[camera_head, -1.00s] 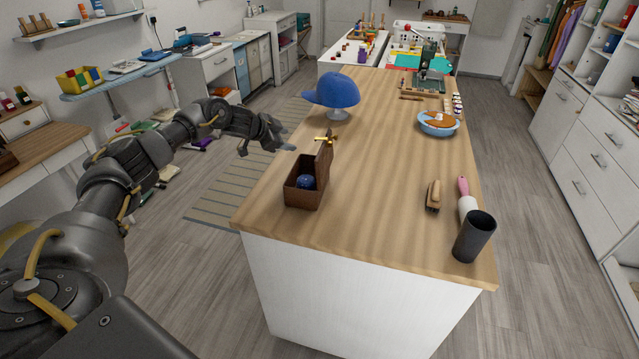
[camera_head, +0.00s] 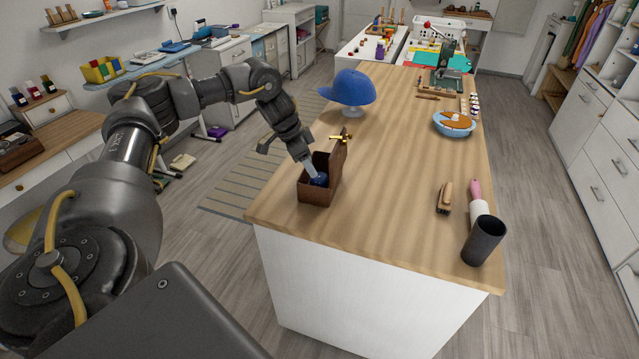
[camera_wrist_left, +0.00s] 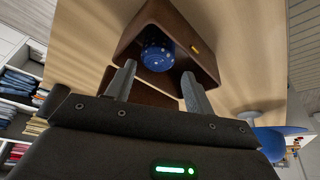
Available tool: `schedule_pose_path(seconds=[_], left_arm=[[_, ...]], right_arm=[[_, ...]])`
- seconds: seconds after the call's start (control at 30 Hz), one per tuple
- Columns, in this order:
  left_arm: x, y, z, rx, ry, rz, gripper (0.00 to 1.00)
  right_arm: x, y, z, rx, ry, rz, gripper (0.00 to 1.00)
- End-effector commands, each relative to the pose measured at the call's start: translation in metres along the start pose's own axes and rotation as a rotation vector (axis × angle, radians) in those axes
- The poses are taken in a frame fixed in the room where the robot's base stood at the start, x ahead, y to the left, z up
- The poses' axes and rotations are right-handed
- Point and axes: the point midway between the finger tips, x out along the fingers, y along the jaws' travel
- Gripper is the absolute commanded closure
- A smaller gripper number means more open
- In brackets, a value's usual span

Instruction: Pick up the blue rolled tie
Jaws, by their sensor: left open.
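The blue rolled tie (camera_head: 320,179) sits inside a small brown box (camera_head: 318,195) near the front left of the wooden island top. The box's lid stands open on its right side. In the left wrist view the tie (camera_wrist_left: 158,55) shows as a dark blue roll with light dots, inside the box (camera_wrist_left: 133,45). My left gripper (camera_head: 308,168) points down at the box, its tips at the box opening by the tie. In the left wrist view the gripper (camera_wrist_left: 158,82) is open, with the tie beyond and between its fingers. My right gripper is not in view.
A blue cap (camera_head: 348,88) on a stand is behind the box. The middle of the wooden top (camera_head: 395,150) is clear.

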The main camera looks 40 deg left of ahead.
Motion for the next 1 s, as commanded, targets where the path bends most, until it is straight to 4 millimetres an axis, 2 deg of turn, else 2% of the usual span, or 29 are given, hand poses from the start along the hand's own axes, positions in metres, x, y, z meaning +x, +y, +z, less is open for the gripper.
schedule_pose_path(seconds=[0.27, 0.43, 0.6, 0.87, 0.9, 1.0], left_arm=[[0.01, 0.0, -0.001, 0.001, 0.0, 0.0, 0.47], [0.032, 0.002, -0.003, 0.001, -0.002, 0.001, 0.47], [0.054, 0.001, -0.002, 0.0, -0.001, 0.0, 0.47], [0.058, 0.001, -0.003, 0.0, 0.002, -0.001, 0.47], [0.058, 0.001, -0.003, 0.0, 0.002, -0.001, 0.48], [0.058, 0.001, -0.003, 0.0, 0.002, -0.001, 0.61]], right_arm=[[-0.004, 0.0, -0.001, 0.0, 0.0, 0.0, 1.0], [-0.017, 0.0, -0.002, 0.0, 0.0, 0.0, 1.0], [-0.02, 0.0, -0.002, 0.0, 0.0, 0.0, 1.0], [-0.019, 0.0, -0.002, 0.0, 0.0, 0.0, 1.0], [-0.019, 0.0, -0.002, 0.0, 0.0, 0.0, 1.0], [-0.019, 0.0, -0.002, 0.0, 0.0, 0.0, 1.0]])
